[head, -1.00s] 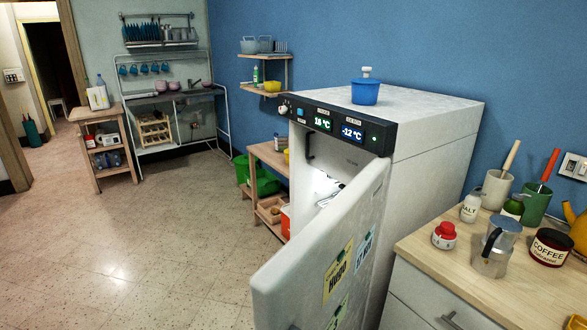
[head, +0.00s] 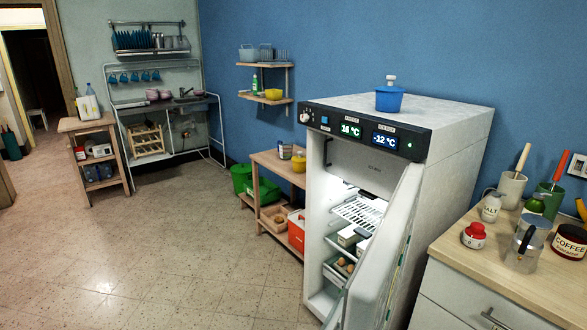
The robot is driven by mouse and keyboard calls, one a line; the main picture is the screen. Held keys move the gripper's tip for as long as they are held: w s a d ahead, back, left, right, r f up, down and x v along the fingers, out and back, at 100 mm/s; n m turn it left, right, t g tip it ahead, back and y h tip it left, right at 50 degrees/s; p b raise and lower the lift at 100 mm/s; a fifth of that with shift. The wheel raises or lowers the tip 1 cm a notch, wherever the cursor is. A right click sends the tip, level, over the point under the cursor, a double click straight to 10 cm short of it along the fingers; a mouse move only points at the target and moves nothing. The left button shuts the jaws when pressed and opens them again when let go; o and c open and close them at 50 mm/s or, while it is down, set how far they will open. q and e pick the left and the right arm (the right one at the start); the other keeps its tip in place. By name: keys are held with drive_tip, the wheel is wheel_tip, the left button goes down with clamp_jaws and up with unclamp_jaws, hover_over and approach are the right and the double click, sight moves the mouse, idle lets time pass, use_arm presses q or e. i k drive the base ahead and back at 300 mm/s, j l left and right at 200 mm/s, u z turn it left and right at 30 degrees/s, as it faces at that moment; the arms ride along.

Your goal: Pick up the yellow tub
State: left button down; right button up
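A small rounded yellow container (head: 298,164) stands on the wooden side table left of the fridge, and a yellow bowl-like vessel (head: 273,94) sits on the lower wall shelf. I cannot tell for certain which one is the yellow tub. Neither of my grippers is in view.
A white fridge (head: 455,150) stands open, its door (head: 385,250) swung toward me on the right; racks and boxes show inside. A counter (head: 480,270) with jars is at right. The floor (head: 190,240) at left is clear.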

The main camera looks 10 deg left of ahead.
sight(298, 167)
drive_tip(key=j+z, duration=0.1)
drive_tip(key=j, duration=0.85)
drive_tip(key=i+j, duration=0.1)
drive_tip(key=j, duration=0.35)
drive_tip(key=i+j+z, duration=0.1)
drive_tip(key=j, duration=0.35)
drive_tip(key=i+j+z, duration=0.1)
drive_tip(key=i+j, duration=0.2)
drive_tip(key=j, duration=0.15)
drive_tip(key=i+j, duration=0.3)
drive_tip(key=j, duration=0.15)
drive_tip(key=i+j+z, duration=0.1)
drive_tip(key=i, duration=0.25)
drive_tip(key=i+j, duration=0.2)
drive_tip(key=i, duration=0.15)
drive_tip(key=i+j+z, duration=0.15)
drive_tip(key=i+j, duration=0.15)
drive_tip(key=i+j+z, duration=0.15)
drive_tip(key=i+j, duration=0.15)
drive_tip(key=i+j+z, duration=0.1)
drive_tip(key=i+j, duration=0.25)
drive_tip(key=i+j+z, duration=0.15)
drive_tip(key=i+j, duration=0.15)
drive_tip(key=i+j+z, duration=0.15)
drive_tip(key=j, duration=0.4)
drive_tip(key=i+j+z, duration=0.15)
drive_tip(key=i+j, duration=0.2)
drive_tip(key=j, duration=0.1)
